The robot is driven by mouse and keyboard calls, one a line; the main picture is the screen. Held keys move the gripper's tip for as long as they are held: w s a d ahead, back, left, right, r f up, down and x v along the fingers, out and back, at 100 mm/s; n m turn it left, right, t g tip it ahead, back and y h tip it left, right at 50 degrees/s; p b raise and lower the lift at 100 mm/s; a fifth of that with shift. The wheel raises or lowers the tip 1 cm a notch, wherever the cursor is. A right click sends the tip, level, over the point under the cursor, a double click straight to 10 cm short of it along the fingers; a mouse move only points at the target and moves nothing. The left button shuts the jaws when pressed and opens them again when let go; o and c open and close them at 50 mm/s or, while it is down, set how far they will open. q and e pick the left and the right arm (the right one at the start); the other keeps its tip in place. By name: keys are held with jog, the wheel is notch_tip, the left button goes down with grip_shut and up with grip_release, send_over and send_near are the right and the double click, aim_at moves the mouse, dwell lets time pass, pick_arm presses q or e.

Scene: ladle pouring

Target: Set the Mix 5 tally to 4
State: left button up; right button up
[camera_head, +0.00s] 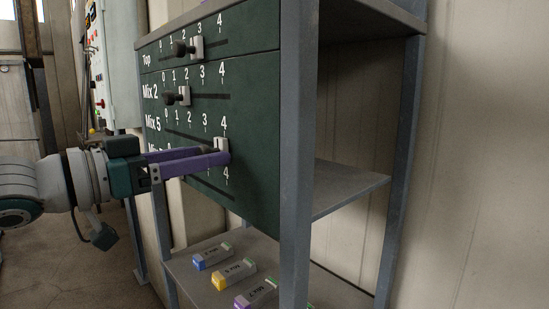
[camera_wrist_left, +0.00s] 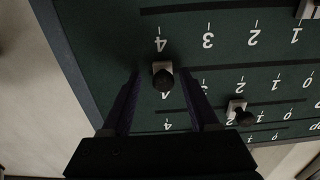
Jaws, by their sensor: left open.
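The green tally board (camera_head: 262,130) has several slider rows, each marked 0 to 4. The Mix 5 slider (camera_head: 222,146) has a pale plate and stands under the 4 at the right end of its slot. In the left wrist view, upside down, its dark knob (camera_wrist_left: 163,82) sits between the fingers, also by a 4. My left gripper (camera_head: 217,155) has purple fingers. It is open with its fingers on either side of this knob; contact cannot be told. The fingers partly hide the row below. My right gripper is not in view.
The lowest row's slider (camera_wrist_left: 306,10) shows near 1.

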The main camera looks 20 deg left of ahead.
pick_arm(q)
jog(key=v, duration=0.9)
jog(key=shift+p, duration=0.3)
